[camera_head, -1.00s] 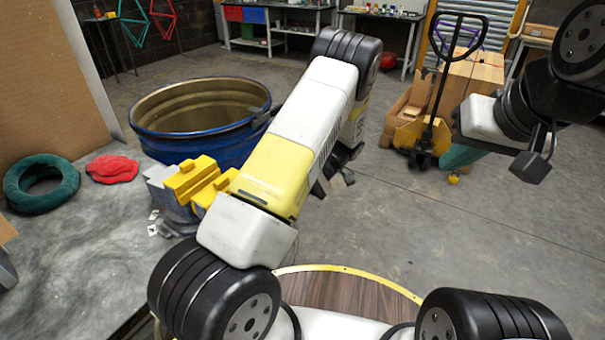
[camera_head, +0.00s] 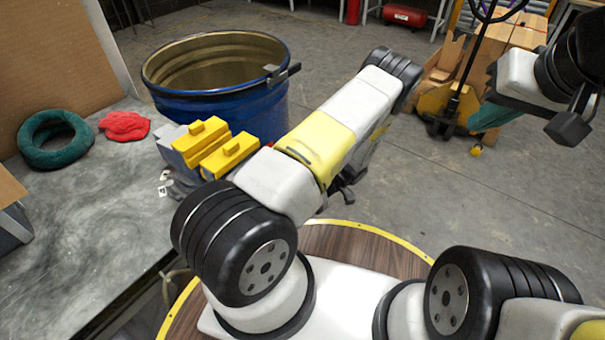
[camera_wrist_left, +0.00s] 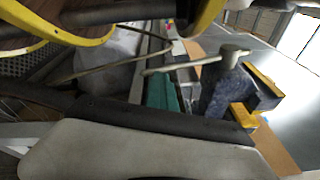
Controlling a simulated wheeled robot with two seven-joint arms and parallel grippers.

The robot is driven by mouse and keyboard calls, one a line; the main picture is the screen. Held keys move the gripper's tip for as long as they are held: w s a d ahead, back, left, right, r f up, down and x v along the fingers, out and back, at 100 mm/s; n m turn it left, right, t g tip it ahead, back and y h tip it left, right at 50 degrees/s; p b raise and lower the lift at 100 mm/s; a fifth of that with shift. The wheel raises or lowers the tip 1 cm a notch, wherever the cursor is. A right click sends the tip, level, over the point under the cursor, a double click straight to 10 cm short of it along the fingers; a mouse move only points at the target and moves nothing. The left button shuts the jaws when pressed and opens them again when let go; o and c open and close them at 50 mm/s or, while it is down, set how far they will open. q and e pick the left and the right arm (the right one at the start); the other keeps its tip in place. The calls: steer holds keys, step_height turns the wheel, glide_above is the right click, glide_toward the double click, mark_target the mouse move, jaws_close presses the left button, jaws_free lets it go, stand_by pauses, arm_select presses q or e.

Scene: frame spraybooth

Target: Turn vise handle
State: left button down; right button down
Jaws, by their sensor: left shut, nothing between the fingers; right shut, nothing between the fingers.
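The vise (camera_head: 203,150) has a grey body and yellow jaw blocks. It stands at the right edge of the grey bench, left of my left arm. In the left wrist view the vise (camera_wrist_left: 226,95) is at the right, and its pale rod-shaped handle (camera_wrist_left: 182,65) sticks out leftward from a round spindle head. My left gripper (camera_wrist_left: 164,88) shows there with teal fingers, shut and empty, just short of the handle in the picture; I cannot tell whether they touch. In the head view my left arm hides that gripper. My right gripper (camera_head: 488,117) is shut and empty, far from the vise.
A blue drum (camera_head: 222,115) stands behind the vise. A green ring (camera_head: 54,140) and a red cloth (camera_head: 124,126) lie on the bench (camera_head: 95,215). A yellow pallet truck (camera_head: 447,100) is behind my right arm. The floor between is clear.

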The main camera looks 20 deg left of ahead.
arm_select(q)
steer(key=shift+s+a+f, duration=0.2)
steer(key=shift+s+f, duration=0.05)
steer(key=shift+s, duration=0.2)
stand_by(0.4)
